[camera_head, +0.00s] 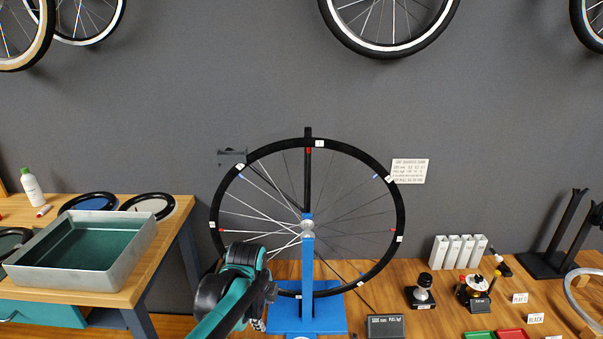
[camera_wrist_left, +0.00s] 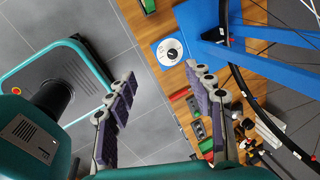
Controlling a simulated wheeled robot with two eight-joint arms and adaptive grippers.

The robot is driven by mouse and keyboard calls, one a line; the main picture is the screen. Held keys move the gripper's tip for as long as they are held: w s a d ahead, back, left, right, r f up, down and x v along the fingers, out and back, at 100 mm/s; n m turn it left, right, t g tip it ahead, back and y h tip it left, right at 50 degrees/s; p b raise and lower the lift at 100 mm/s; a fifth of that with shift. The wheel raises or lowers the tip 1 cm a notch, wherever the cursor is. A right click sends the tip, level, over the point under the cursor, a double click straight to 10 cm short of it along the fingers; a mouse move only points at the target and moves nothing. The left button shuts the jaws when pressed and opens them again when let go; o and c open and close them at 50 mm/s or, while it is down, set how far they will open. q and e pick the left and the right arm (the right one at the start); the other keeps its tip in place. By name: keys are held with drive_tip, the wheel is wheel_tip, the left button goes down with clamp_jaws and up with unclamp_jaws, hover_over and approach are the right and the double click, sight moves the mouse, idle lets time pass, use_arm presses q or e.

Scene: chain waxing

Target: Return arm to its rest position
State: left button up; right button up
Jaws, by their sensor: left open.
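My left arm (camera_head: 235,285) comes in from the bottom, left of centre, in the head view. Its wrist is in front of the lower left of a spoked wheel (camera_head: 400,215) on a blue stand (camera_head: 308,265). My left gripper (camera_wrist_left: 165,88) shows in the wrist view with its two purple-padded fingers spread apart. Nothing is between them; grey floor and the bench edge lie beyond. In the head view the fingers are mostly hidden behind the arm. My right gripper is in neither view.
A metal tray (camera_head: 150,235) with green inside sits on the left bench (camera_head: 165,285). The right bench (camera_head: 385,285) bears a display box (camera_head: 386,326), white holders (camera_head: 460,250), small tools and coloured bins. A dial (camera_wrist_left: 170,52) lies by the stand. More wheels (camera_head: 390,45) hang above.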

use_arm(q)
drive_tip(key=s+a+n+t, duration=0.2)
drive_tip(key=s+a+n, duration=0.2)
drive_tip(key=s+n, duration=0.5)
drive_tip(key=s+a+r+n+t, duration=0.1)
drive_tip(key=s+a+n, duration=0.3)
drive_tip(key=s+n, duration=0.6)
drive_tip(key=shift+r+n+t+y, duration=0.2)
drive_tip(key=shift+n+t+y, duration=0.1)
drive_tip(key=shift+n+t, duration=0.3)
